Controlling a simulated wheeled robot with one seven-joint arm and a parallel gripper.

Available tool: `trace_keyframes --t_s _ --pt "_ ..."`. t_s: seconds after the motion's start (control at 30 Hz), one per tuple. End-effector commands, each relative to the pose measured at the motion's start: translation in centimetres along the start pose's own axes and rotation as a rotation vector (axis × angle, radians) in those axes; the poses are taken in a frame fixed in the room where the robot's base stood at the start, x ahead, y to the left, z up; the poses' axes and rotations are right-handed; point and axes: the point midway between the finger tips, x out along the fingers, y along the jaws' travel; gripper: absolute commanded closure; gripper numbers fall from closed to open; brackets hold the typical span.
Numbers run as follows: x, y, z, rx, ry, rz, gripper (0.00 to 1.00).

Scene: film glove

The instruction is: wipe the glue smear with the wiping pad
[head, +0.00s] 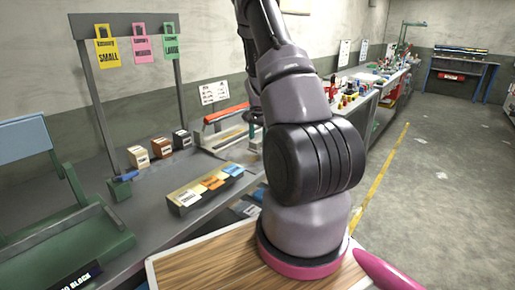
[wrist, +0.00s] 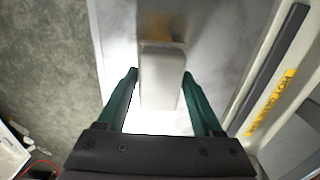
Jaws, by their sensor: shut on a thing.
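My gripper (wrist: 160,72) shows in the wrist view with its two green fingers on either side of a pale, block-shaped wiping pad (wrist: 160,80). It is shut on the pad. An amber-brown glue smear (wrist: 157,28) lies on the light grey surface just beyond the pad's far end. The pad appears to cover part of the smear's near edge. I cannot tell whether the pad touches the surface. In the head view my own arm hides the smear and the pad.
A yellow label about a hot part (wrist: 270,103) is on the unit at the right of the wrist view. In the head view, a red-topped device (head: 226,113), a divided tray (head: 205,188) and small boxes (head: 160,147) stand on the grey bench. Grey floor is open at the right.

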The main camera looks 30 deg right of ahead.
Motion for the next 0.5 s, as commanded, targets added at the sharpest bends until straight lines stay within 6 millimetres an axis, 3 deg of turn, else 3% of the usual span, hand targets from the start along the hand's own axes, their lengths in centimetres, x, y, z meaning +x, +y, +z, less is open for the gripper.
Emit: trace_keyframes --t_s 0.5 --pt "-4.6 1.1 -0.8 0.003 0.000 0.002 0.84"
